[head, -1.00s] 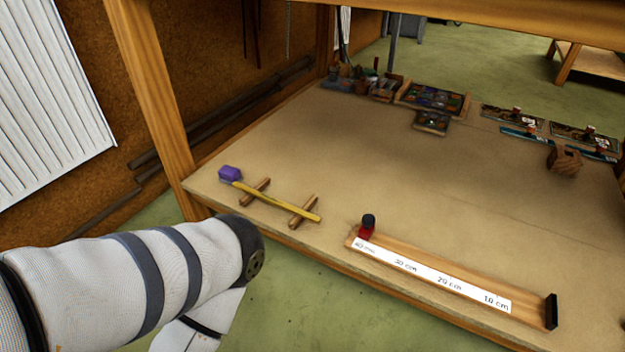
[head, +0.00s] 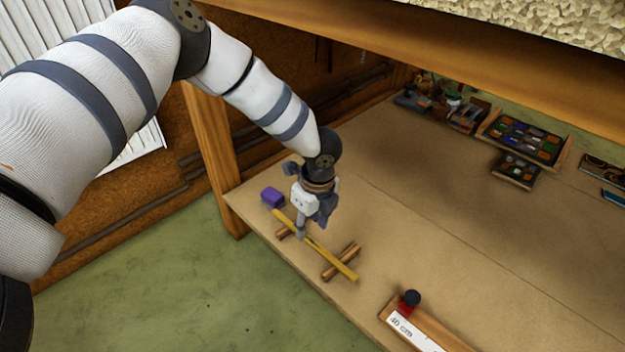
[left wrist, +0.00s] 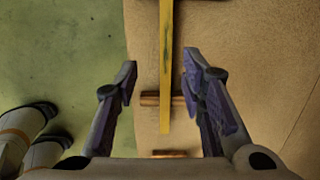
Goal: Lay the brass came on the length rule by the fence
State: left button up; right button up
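The brass came (head: 343,269) is a thin yellow bar lying across two short wooden rests (head: 340,261) near the bench's front edge. My left gripper (head: 303,232) is over the came, toward its far-left end. In the left wrist view the gripper (left wrist: 160,68) is open, with the came (left wrist: 166,60) running between its spread fingers; no contact shows. The length rule (head: 415,333), a wooden board with a white scale marked 40 cm, shows only its left end at the bottom. The fence is out of view now. My right gripper is not in view.
A purple block (head: 272,196) sits by the came's far end. A red piece with a black knob (head: 411,300) stands at the rule's left end. Trays of coloured pieces (head: 523,139) are at the back. The middle of the bench (head: 430,200) is clear.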

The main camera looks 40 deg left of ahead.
aim_at(311, 241)
pick_arm(q)
jog(key=f+b, duration=0.1)
jog(key=f, duration=0.1)
jog(key=f+b, duration=0.1)
jog(key=f, duration=0.1)
jog(key=f+b, duration=0.1)
jog(key=f, duration=0.1)
jog(key=shift+w+a+f, duration=0.1)
jog(key=shift+w+f, duration=0.1)
jog(key=shift+w, duration=0.15)
jog(key=shift+r, duration=0.2)
grip_shut()
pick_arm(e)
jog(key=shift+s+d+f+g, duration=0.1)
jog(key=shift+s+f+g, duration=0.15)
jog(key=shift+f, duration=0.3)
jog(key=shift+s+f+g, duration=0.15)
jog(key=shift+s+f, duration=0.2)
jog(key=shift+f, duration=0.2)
pick_arm(q)
jog(key=shift+r, duration=0.1)
